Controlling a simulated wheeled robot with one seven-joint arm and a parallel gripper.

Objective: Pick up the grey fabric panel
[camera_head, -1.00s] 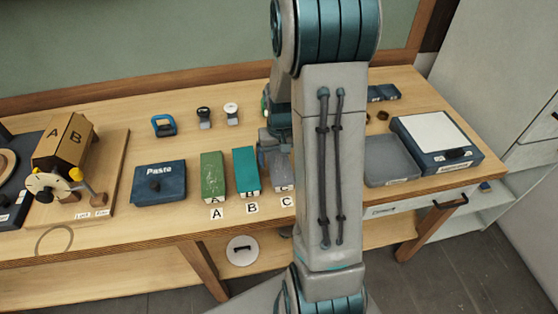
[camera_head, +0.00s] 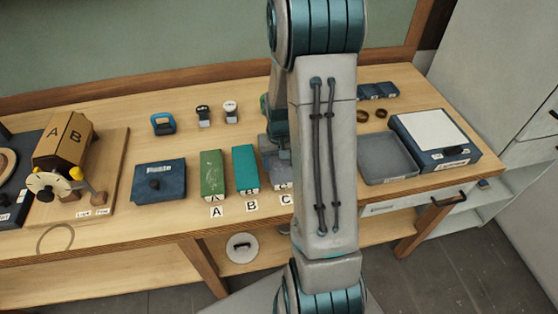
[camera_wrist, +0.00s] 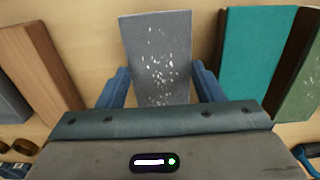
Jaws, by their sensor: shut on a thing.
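The grey fabric panel (camera_wrist: 156,50), speckled with white flecks, lies between the two blue fingers of my gripper (camera_wrist: 160,84) in the wrist view. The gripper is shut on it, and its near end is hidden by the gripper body. In the head view the grey panel (camera_head: 281,173) is partly hidden behind my arm, at the right end of the row of panels above label C. My gripper (camera_head: 277,150) is over it there. I cannot tell whether the panel is clear of the table.
A teal panel (camera_head: 245,168) and a green panel (camera_head: 212,174) stand to the left, with a dark blue Paste box (camera_head: 159,182) beyond. A grey tray (camera_head: 389,160) lies to the right of my arm.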

